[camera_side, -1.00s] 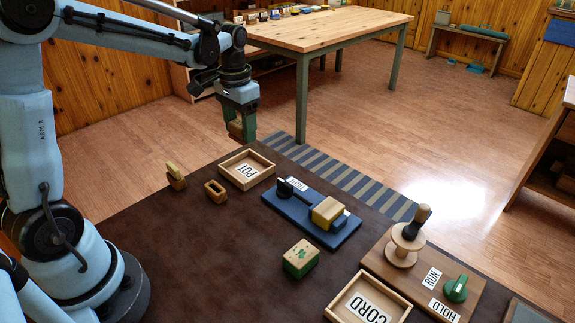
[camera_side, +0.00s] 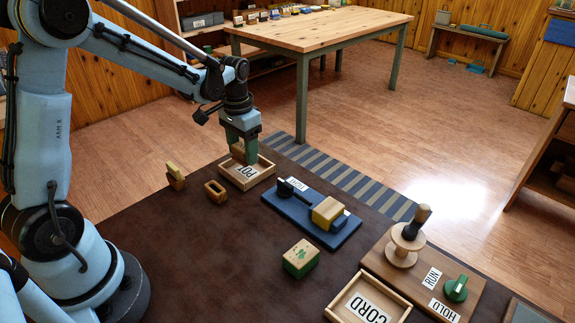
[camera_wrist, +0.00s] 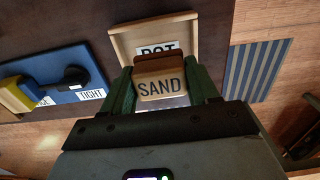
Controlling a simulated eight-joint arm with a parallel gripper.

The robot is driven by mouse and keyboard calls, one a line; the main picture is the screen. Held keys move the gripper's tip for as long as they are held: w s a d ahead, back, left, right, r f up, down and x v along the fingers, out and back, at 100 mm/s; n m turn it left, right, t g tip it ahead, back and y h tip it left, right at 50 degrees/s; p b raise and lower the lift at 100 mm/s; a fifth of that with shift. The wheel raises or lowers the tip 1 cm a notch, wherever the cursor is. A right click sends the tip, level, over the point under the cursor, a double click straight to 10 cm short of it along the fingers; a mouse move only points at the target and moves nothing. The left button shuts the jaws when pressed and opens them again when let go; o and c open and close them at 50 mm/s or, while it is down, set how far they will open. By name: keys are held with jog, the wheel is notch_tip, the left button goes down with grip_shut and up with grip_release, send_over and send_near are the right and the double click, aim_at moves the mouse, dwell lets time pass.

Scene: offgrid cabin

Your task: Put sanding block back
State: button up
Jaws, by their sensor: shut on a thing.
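My gripper (camera_side: 241,156) is shut on the sanding block (camera_wrist: 160,84), a wooden block with a brown back part and a pale face lettered SAND. In the wrist view the block sits between my two green fingers. In the side view the block (camera_side: 237,151) shows partly, brown between the fingers, over the rear left part of the tray marked POT (camera_side: 243,188). The same shallow wooden tray (camera_wrist: 122,40) shows past the block in the wrist view, its label partly covered. I cannot tell whether the block touches the tray.
A blue board (camera_side: 318,227) with a black lever and a yellow-and-blue block lies right of the tray. Small wooden pieces (camera_side: 215,190) stand to its left. A clover-marked box (camera_side: 301,258), a tray marked CORD (camera_side: 345,304) and a spool board (camera_side: 410,283) are nearer.

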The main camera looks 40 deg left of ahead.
jog(key=shift+f, duration=1.5)
jog(key=shift+f, duration=0.3)
jog(key=o, duration=1)
notch_tip(320, 180, up, 12)
jog(key=shift+f, duration=0.25)
jog(key=shift+s+d+r, duration=0.1)
jog(key=shift+d+r, duration=0.05)
jog(key=shift+r, duration=0.25)
jog(key=s+d+t, duration=0.2)
jog(key=s+d, duration=0.1)
jog(key=s+d+t, duration=0.2)
jog(key=s+d, duration=0.1)
jog(key=s, duration=0.1)
jog(key=s+d+t, duration=0.3)
jog(key=shift+s+d+r, duration=0.2)
jog(key=shift+s+r, duration=0.05)
jog(key=shift+r, duration=0.1)
